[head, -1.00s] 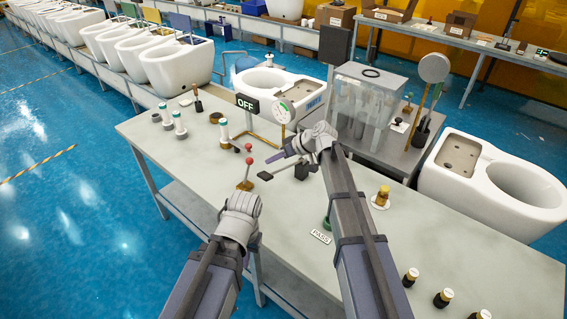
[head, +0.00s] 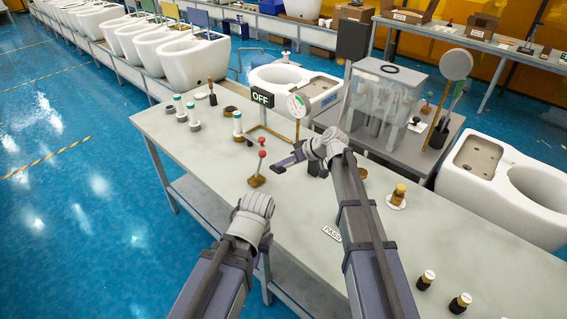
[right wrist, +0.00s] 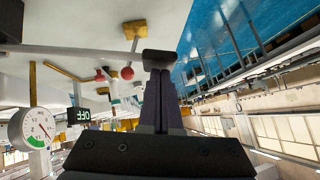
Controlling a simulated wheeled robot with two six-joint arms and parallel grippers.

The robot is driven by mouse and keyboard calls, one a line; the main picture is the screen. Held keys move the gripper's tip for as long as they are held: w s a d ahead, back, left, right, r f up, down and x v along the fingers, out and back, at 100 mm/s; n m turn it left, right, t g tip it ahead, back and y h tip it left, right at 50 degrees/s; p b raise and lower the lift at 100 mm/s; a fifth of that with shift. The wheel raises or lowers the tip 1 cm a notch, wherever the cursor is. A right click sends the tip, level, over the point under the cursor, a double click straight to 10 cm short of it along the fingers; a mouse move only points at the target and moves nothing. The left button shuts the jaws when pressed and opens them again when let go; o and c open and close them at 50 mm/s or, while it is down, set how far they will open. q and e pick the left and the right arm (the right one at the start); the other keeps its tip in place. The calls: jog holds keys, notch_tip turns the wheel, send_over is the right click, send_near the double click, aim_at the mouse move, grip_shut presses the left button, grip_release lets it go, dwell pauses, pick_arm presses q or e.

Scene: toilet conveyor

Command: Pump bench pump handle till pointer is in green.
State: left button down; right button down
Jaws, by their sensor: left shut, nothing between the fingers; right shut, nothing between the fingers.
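The bench pump stands mid-bench, largely hidden behind my right arm in the head view. A grey bar (right wrist: 75,49) ending in a black grip (right wrist: 162,57) crosses the right wrist view; it looks like the pump handle. My right gripper (head: 280,167) is shut and empty, its fingertips (right wrist: 160,75) right at the black grip; contact is unclear. The round gauge (head: 298,106) stands behind and also shows in the right wrist view (right wrist: 37,129), with a green sector. Whether the pointer lies in the green is unclear. My left gripper (head: 258,204) is shut above the front edge.
A red-knobbed lever on a brass base (head: 257,181) stands left of my right gripper. The OFF sign (head: 262,97) and white-green bottles (head: 194,118) stand farther left. A brass part (head: 398,195) and dark bottles (head: 460,303) are at right.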

jog(key=f+t+h+b, duration=0.1)
jog(key=f+b, duration=0.2)
jog(key=f, duration=0.1)
jog(key=s+a+f+n+t+h+b, duration=0.1)
jog(key=f+b, duration=0.2)
jog(key=b, duration=0.1)
jog(key=s+a+f+n+h+b, duration=0.1)
jog(key=f+b, duration=0.2)
jog(key=f, duration=0.1)
jog(key=shift+f+t+b, duration=0.3)
jog(key=shift+t+b, duration=0.05)
jog(key=shift+t, duration=0.05)
jog(key=shift+f+b, duration=0.6)
jog(key=shift+f, duration=0.05)
jog(key=shift+s+f+b, duration=0.2)
jog(key=shift+b, duration=0.15)
jog(key=shift+d, duration=0.1)
jog(key=shift+r+p, duration=0.6)
jog(key=shift+p, duration=0.1)
jog(key=a+r+p+v, duration=0.1)
jog(key=a+p+v, duration=0.1)
jog(key=p+v, duration=0.8)
notch_tip(320, 180, up, 2)
jog(key=shift+s+d+r, duration=0.1)
jog(key=shift+s+d, duration=0.25)
jog(key=shift+d, duration=0.1)
